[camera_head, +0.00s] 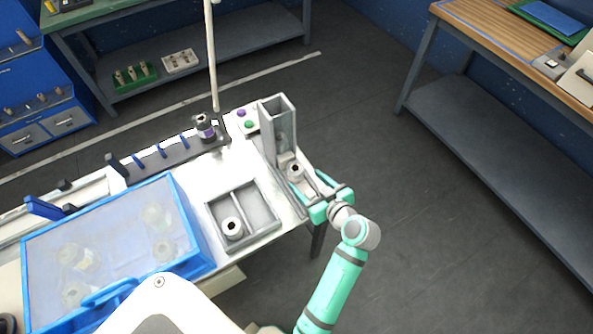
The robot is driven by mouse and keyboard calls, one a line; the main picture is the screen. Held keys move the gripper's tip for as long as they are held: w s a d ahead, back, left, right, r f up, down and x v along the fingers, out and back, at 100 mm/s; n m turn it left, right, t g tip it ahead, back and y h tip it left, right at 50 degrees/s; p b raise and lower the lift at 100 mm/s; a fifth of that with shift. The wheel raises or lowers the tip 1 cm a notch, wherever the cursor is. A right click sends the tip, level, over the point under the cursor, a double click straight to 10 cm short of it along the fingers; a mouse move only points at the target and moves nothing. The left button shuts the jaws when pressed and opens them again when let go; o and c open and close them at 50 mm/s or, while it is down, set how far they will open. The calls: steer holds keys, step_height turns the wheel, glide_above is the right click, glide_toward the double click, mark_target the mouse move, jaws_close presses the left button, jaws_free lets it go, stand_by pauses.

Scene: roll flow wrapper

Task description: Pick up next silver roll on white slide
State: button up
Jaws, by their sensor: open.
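A silver roll (295,173) with a dark centre hole sits at the foot of the tall grey chute (279,130), on the pale slide (297,201) at the table's right end. My gripper (313,188) has teal fingers and is open at the lower right of this roll. The fingers point toward the roll, with nothing seen between them. I cannot tell how close the fingertips are to the roll.
A grey two-part tray (268,191) holds another roll (232,227) in its left compartment. A purple-banded roll (206,132) stands on the dark conveyor (165,160). A blue-framed clear cover (115,240) fills the left. Floor is open to the right.

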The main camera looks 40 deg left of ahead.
mark_target(299, 176)
steer(key=x, duration=0.8)
steer(key=shift+w+a+f, duration=0.1)
steer(key=shift+a+f, duration=0.15)
steer(key=shift+a, duration=0.1)
steer(key=c, duration=1.2)
